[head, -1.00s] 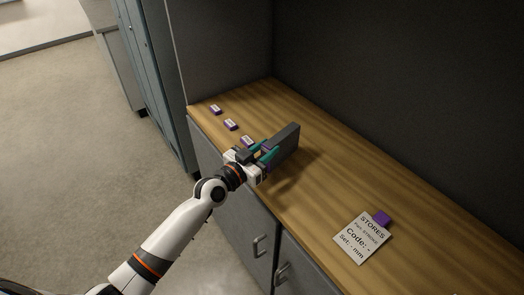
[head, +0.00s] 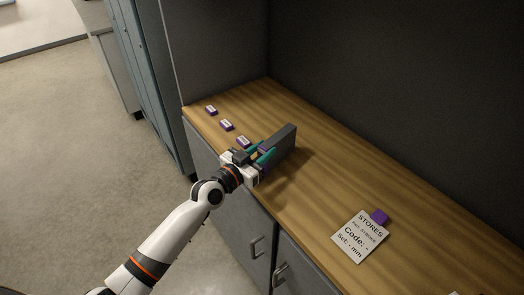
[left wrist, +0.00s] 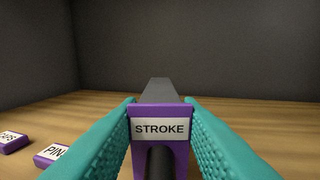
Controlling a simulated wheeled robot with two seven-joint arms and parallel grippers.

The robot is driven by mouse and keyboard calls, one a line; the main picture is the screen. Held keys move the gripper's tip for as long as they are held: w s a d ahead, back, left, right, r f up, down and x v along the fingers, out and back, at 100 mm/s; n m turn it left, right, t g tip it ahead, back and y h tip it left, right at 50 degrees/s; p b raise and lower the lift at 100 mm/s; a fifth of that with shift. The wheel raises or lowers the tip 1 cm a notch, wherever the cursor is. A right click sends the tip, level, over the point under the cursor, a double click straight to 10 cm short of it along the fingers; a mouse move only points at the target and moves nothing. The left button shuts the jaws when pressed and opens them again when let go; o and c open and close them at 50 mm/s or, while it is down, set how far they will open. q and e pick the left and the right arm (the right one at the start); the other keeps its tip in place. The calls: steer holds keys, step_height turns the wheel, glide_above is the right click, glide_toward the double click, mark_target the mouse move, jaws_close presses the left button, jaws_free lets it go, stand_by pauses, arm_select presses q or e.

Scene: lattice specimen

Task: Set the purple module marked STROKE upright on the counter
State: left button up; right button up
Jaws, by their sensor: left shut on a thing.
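The purple module marked STROKE (left wrist: 158,112) is between the teal fingers of my left gripper (head: 264,154), which is shut on it. In the left wrist view its white label faces me and reads level, and an arch-like opening shows below it. The fingers (left wrist: 160,135) press on its two sides. A long dark grey block (head: 283,142) reaches away behind the module over the wooden counter (head: 310,190); I cannot tell whether it is joined to the module. Whether the module's bottom touches the counter is hidden. My right gripper is not in view.
Several small purple labelled modules lie along the counter's left front edge, one marked PIN (left wrist: 52,155). A white STORES card (head: 360,237) lies at the right with a purple block (head: 379,216) at its corner. The counter between block and card is clear.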

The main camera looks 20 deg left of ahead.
arm_select(q)
steer(key=o, duration=1.2)
steer(key=shift+f, duration=0.15)
steer(key=o, duration=0.7)
steer(key=shift+o, duration=0.2)
steer(key=shift+s, duration=0.15)
steer(key=v, duration=0.7)
steer(key=shift+s+a, duration=0.25)
steer(key=shift+s, duration=0.05)
steer(key=shift+s, duration=0.1)
